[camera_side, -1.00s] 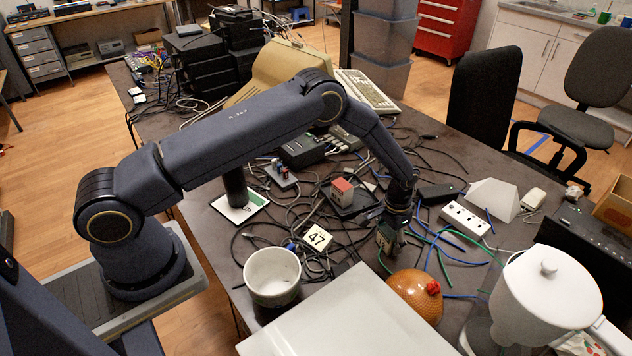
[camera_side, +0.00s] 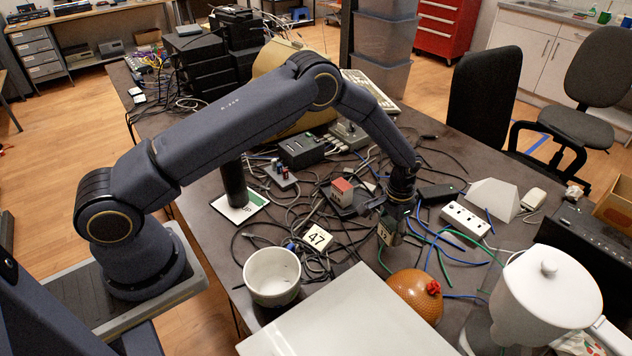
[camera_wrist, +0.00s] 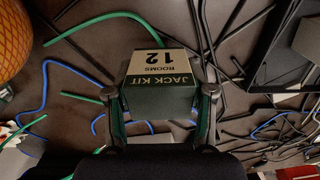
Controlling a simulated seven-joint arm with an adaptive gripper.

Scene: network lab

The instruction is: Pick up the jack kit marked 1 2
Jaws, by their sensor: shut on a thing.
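The jack kit marked 12 (camera_wrist: 160,70) is a small box with a cream and dark green label reading "JACK KIT 12 ROOMS". In the wrist view it sits between the two fingers of my gripper (camera_wrist: 160,105), which is shut on it. In the side view my gripper (camera_side: 393,222) is right of the table's middle, and the kit (camera_side: 387,236) shows at its tips. The kit looks to be just above the cable-strewn table, though the gap beneath it is hard to judge.
An orange dimpled ball-like object (camera_side: 412,296) stands close in front of the kit. A white bowl (camera_side: 272,274), a 47 card (camera_side: 317,237), a red-topped cube (camera_side: 341,192) and a power strip (camera_side: 465,220) are around. Loose cables cover much of the table.

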